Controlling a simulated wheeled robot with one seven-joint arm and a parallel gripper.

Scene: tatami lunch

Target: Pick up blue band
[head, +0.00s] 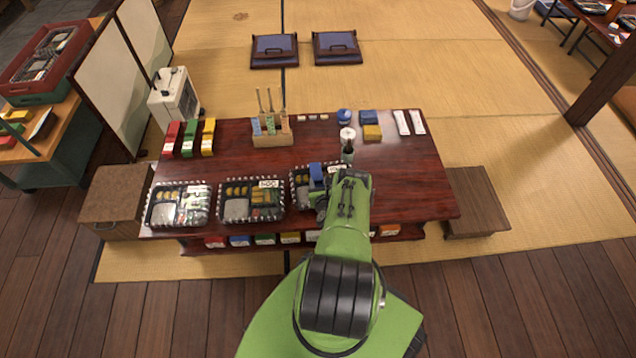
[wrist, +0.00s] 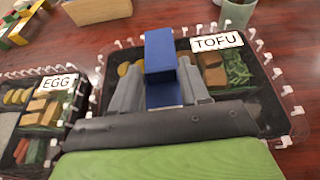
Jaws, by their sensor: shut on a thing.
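The blue band (wrist: 160,52) stands upright between the two grey fingers of my gripper (wrist: 160,82) in the wrist view. The fingers are shut on it, and its lower part is between them. In the head view the blue band (head: 316,174) shows just left of my gripper (head: 325,190), over the rightmost lunch box (head: 297,189). That box has a TOFU label (wrist: 217,41) in the wrist view. I cannot tell whether the band touches the box. My gripper hides part of the box.
Two more lunch boxes (head: 179,228) (head: 251,220) stand to the left; one is labelled EGG (wrist: 58,82). Red (head: 172,139), green (head: 189,138) and yellow (head: 208,137) bands stand at the table's left. A dark bottle (head: 347,152) is close behind my gripper.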

